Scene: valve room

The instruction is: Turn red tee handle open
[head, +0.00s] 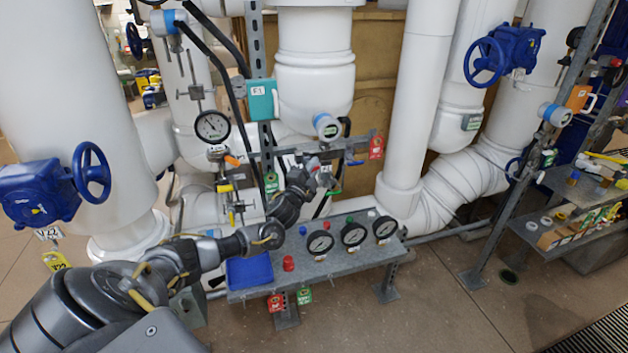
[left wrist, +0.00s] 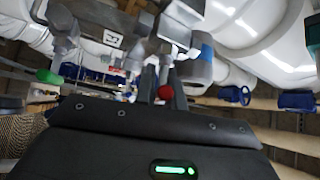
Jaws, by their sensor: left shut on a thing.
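My left arm reaches in from the lower left of the head view. My left gripper (head: 312,172) is up at the small pipework behind the gauge bench. In the left wrist view the red tee handle (left wrist: 166,92) shows as a small red end between the fingers of this gripper, which is shut on it. Most of the handle is hidden by the fingers. In the head view the gripper hides the handle, and I cannot tell its angle. My right gripper is in neither view.
A grey bench with several black-and-white gauges (head: 353,234) and a blue tray (head: 249,270) lies below the gripper. A green lever handle (left wrist: 50,77) is at the left in the left wrist view. A red tag (head: 376,146) hangs right of the gripper. Large white pipes stand behind.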

